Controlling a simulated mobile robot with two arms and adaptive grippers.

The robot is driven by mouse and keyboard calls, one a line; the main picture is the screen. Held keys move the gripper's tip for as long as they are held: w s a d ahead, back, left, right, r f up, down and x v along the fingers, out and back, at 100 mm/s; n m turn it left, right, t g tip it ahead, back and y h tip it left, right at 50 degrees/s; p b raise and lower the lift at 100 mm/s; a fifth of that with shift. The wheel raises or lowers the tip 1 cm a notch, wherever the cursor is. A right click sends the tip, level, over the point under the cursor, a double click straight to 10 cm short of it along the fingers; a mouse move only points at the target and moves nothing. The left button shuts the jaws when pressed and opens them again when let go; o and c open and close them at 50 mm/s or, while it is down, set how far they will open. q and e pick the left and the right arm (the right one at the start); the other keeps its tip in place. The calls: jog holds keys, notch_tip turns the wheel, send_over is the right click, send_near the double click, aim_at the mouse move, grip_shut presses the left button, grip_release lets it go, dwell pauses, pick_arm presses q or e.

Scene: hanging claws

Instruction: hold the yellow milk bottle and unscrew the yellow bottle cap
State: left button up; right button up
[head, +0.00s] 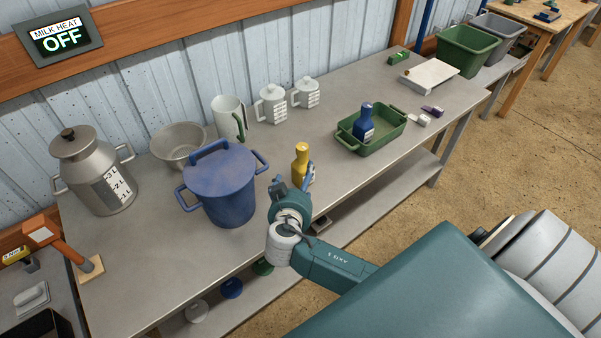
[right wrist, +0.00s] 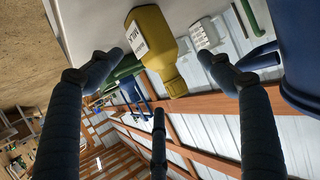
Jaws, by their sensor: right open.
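The yellow milk bottle (head: 300,168) stands upright on the grey metal table, near its front edge, with its yellow cap (head: 301,147) on top. My right gripper (head: 295,184) is at the bottle's near side and partly hides its lower part. In the right wrist view the bottle (right wrist: 158,40) appears upside down with a white label, its cap (right wrist: 171,84) pointing down the picture. The right gripper's dark fingers (right wrist: 161,58) are spread open, with the bottle showing between them and gaps on both sides. My left gripper is in neither view.
A blue lidded pot (head: 222,188) stands left of the bottle. A green tray (head: 376,143) holding a blue bottle (head: 363,122) lies to the right. The tabletop between bottle and tray is clear.

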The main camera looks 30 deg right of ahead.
aim_at(302, 172)
jog(key=p+x, duration=0.1)
jog(key=x, duration=0.7)
jog(key=shift+d+f, duration=0.1)
jog(key=shift+f, duration=0.05)
jog(key=c, duration=1.5)
jog(key=o, duration=0.5)
grip_shut()
jog(key=shift+s, duration=0.1)
jog(key=shift+f, duration=0.15)
